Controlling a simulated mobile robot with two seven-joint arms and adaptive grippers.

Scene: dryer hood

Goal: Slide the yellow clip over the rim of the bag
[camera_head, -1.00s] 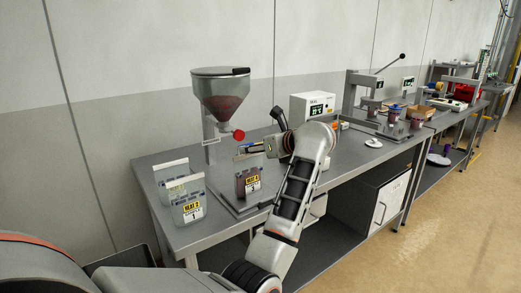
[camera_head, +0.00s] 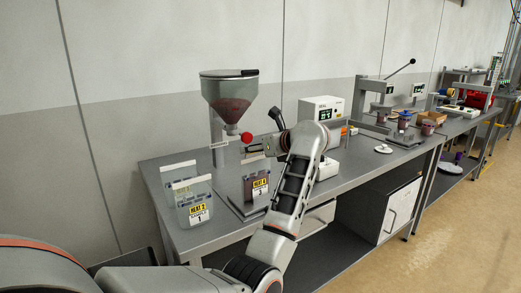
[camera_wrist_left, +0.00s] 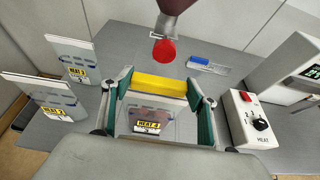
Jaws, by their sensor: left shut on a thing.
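The yellow clip (camera_wrist_left: 160,84) lies crosswise between the fingers of my left gripper (camera_wrist_left: 160,92), which is shut on it. The left gripper (camera_head: 254,149) also shows in the head view, above the bag and below the red hopper knob. The clear bag (camera_wrist_left: 148,124) with the yellow HEAT 4 label stands upright below the clip; it also shows in the head view (camera_head: 257,186). In the wrist view the clip lines up with the bag's upper edge. I cannot tell whether it is around the rim or just above it. My right gripper is not in view.
A hopper (camera_head: 229,92) with a red knob (camera_head: 247,137) stands close behind the gripper. Two labelled clear bags stand at the left, one labelled HEAT 2 (camera_head: 195,208). The heat sealer's control box (camera_wrist_left: 252,120) is at the right, and a blue-and-grey object (camera_wrist_left: 208,65) lies behind.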

